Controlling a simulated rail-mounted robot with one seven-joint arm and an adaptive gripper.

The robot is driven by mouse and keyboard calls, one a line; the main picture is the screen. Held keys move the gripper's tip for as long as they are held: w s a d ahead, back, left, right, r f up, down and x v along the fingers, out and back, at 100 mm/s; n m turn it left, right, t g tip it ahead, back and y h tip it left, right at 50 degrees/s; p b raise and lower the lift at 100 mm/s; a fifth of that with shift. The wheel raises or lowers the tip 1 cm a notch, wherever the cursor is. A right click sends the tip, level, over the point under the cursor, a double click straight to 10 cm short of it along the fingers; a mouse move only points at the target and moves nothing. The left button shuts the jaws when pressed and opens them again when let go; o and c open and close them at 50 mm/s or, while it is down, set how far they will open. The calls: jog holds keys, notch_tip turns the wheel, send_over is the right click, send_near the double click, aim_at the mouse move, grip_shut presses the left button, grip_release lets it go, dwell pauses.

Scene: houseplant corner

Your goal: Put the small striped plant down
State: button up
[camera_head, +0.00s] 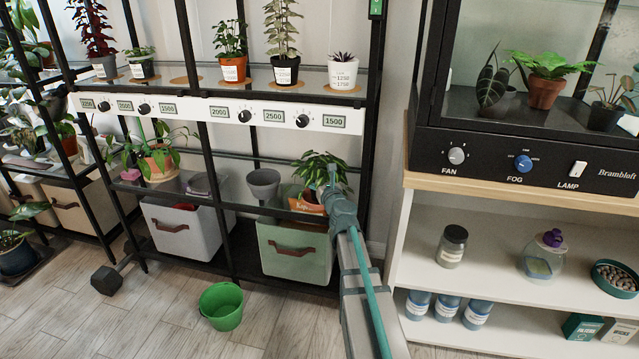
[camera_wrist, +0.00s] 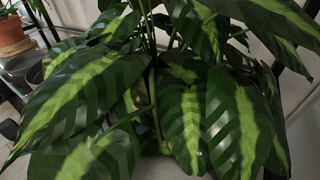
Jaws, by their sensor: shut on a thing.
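The small striped plant (camera_head: 318,165), with dark leaves marked in lighter green, is at the right end of the lower rack shelf in the head view. Its orange pot (camera_head: 309,205) is partly hidden behind leaves and my gripper. My gripper (camera_head: 335,195) is shut on the plant's pot, at its near right side; the fingertips are hard to make out. In the wrist view the striped leaves (camera_wrist: 182,115) fill most of the picture and hide the pot and fingers. I cannot tell whether the pot touches the shelf.
A grey pot (camera_head: 263,184) stands left of the plant. A potted plant (camera_head: 160,158) is further left on the shelf. Black rack posts (camera_head: 376,130) stand close by. Below are a green bin (camera_head: 297,252) and a green bucket (camera_head: 221,305). A white cabinet (camera_head: 480,200) is at right.

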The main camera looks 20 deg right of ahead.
jog(key=shift+f+b, duration=0.3)
jog(key=shift+f, duration=0.1)
jog(key=o, duration=1.2)
jog(key=shift+r, duration=0.1)
